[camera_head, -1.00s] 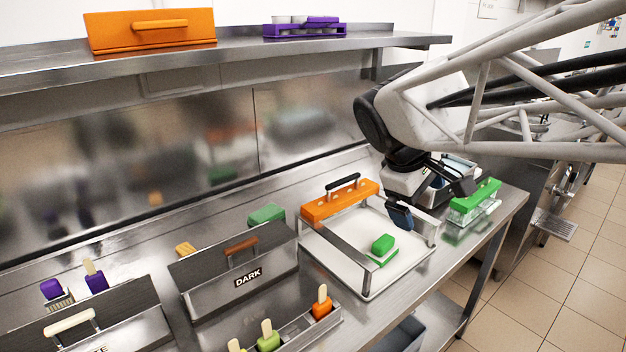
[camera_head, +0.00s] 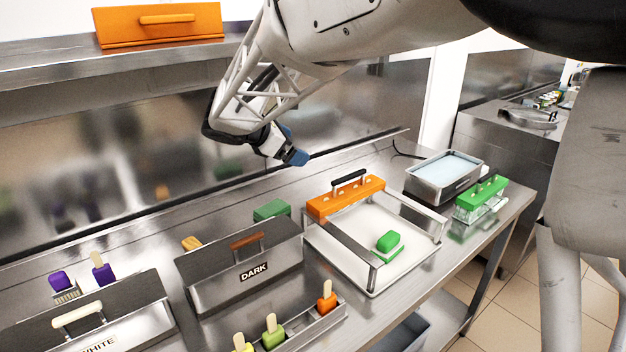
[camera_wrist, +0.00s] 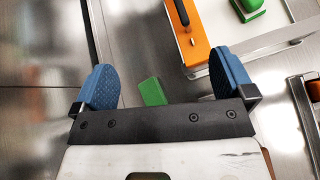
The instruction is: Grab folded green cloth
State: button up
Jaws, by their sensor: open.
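The folded green cloth (camera_head: 272,210) lies on the steel counter behind the box labelled DARK, its lower part hidden by that box. In the wrist view the green cloth (camera_wrist: 152,92) shows between my fingers, partly covered by the gripper's black bar. My gripper (camera_head: 292,156) is open and empty, with blue finger pads, and hangs above the back of the counter near the cloth. In the wrist view the gripper (camera_wrist: 165,80) has its two fingers wide apart. A gap in height seems to remain between fingers and cloth.
The DARK box (camera_head: 225,285) stands in front of the cloth. A white tray (camera_head: 340,262) with an orange handled bar (camera_head: 345,198) and a green block (camera_head: 388,241) is to the right. The back wall is close behind my gripper.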

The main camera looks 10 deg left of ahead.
jog(key=w+a+f+n+t, duration=0.1)
jog(key=a+f+n+t, duration=0.15)
jog(key=a, duration=0.55)
jog(key=w+a+f+n+t, duration=0.1)
jog(key=w+a+n, duration=0.15)
jog(key=a, duration=0.45)
send_near(265, 212)
jog(key=shift+w+d+r+g, duration=0.1)
jog(key=shift+w+d+g, duration=0.05)
jog(key=shift+w+d, duration=0.3)
jog(key=shift+w+d+r+g, duration=0.15)
jog(key=shift+w+d, duration=0.1)
jog(key=shift+w, duration=0.3)
jog(key=shift+f, duration=0.45)
jog(key=shift+w+d, duration=0.1)
jog(key=shift+x, duration=1.2)
jog(key=shift+w+f, duration=0.1)
jog(key=shift+x, duration=2.5)
